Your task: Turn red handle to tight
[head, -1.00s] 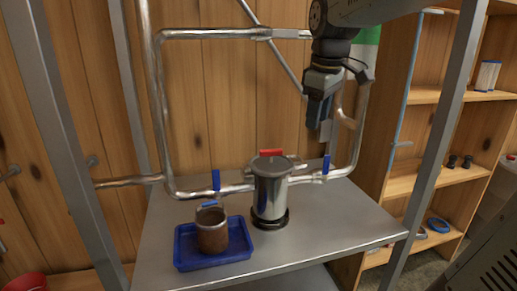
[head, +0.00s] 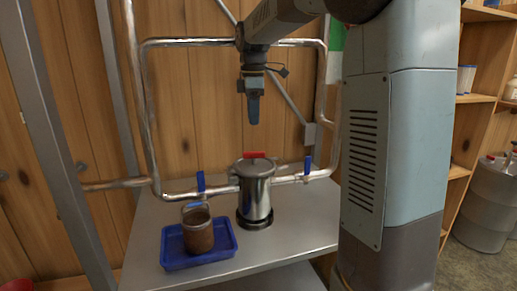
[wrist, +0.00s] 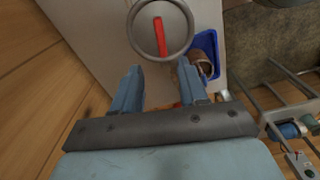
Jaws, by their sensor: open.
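The red handle (head: 255,155) is a short bar at the top of a steel canister (head: 257,190) on the metal table. In the wrist view the red handle (wrist: 160,38) shows as a bar across the round canister top (wrist: 136,30), beyond my fingertips. My gripper (head: 253,122) points down above the canister, apart from it.
A blue tray (head: 170,255) holding a rusty brown cup (head: 199,236) stands left of the canister. Pipes with blue valve levers (head: 201,181) (head: 308,165) run behind it. A metal post (head: 50,130) stands at left. Shelves and steel drums (head: 482,205) are at right.

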